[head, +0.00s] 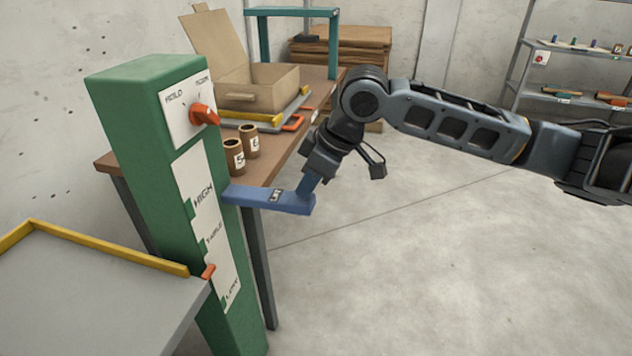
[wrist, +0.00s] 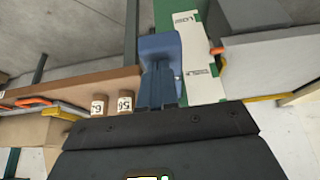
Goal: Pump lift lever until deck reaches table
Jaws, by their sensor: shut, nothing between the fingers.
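The green lift column (head: 150,160) stands at the left with a blue lift lever (head: 255,197) sticking out to the right. My gripper (head: 307,188) is shut and empty, its fingertips at the lever's outer end, seemingly touching it from above. The wrist view shows the fingers (wrist: 160,92) against the blue lever (wrist: 160,45). The grey deck (head: 90,300) with yellow edging is at lower left. Its orange pointer (head: 208,271) sits between the TABLE and LOW marks on the white scale (head: 205,215). The table (head: 268,170) stands behind the column, its top higher than the deck.
An orange knob (head: 204,115) is on the column's HOLD/DOWN plate. Two brown numbered cylinders (head: 235,156) and an open cardboard box (head: 260,88) are on the table. A shelf (head: 570,50) is at the back right. The floor to the right is clear.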

